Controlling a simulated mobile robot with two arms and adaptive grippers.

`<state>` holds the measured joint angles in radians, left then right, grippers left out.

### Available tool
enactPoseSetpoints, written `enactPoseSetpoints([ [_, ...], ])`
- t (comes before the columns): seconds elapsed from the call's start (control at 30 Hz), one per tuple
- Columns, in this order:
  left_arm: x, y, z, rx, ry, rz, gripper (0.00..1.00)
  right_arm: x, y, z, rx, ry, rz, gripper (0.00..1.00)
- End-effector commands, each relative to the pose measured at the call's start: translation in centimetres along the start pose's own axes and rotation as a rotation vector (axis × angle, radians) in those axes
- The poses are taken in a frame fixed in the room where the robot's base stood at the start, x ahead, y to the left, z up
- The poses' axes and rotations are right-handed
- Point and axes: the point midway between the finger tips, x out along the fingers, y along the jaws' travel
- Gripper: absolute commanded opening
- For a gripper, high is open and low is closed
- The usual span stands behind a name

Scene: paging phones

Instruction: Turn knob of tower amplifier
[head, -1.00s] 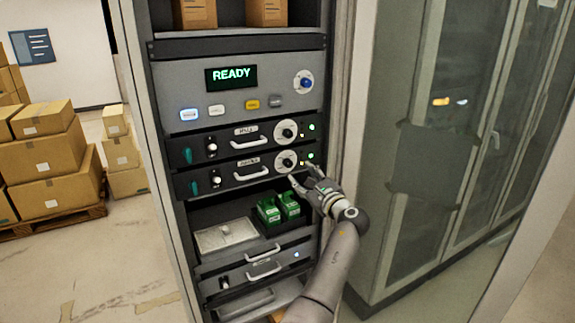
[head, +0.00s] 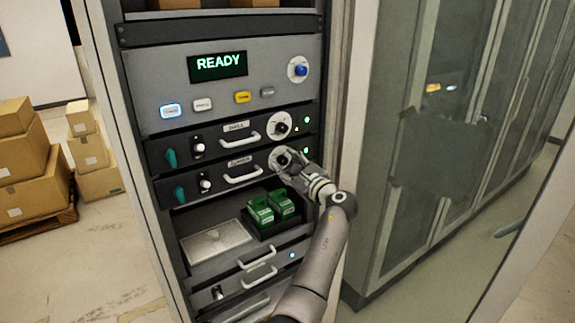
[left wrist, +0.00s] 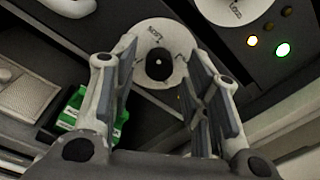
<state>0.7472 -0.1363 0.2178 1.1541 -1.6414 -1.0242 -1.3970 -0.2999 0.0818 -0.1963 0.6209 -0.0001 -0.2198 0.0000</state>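The tower amplifier (head: 215,180) is the lower of two dark amplifier panels in the rack, with a "TOWER" label. Its black knob on a round white dial (head: 281,157) is partly behind my left gripper (head: 291,170) in the head view. In the left wrist view the black knob (left wrist: 159,62) lies between the two fingers of the left gripper (left wrist: 160,78). The fingers are apart, one on each side of the knob. I cannot tell whether they touch the dial. My right gripper is not in view.
The hall amplifier (head: 215,140) with a similar dial is just above. A panel with a "READY" display (head: 217,66) tops it. Green blocks (head: 271,208) and a flat metal box (head: 216,240) sit below. A glass cabinet (head: 430,170) stands right; boxes (head: 30,165) left.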

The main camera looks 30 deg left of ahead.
Motion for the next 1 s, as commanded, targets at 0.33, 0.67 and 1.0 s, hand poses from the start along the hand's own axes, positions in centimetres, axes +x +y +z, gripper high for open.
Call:
enactPoseSetpoints([
  [0.33,0.0,0.0,0.0,0.0,0.0,0.0,0.0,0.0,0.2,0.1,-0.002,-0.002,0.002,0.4],
  [0.67,0.1,0.1,-0.2,-0.036,-0.003,0.0,0.0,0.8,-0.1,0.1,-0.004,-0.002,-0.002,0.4],
  [1.0,0.1,0.3,-0.6,-0.254,-0.01,-0.005,0.0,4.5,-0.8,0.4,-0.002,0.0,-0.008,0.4],
])
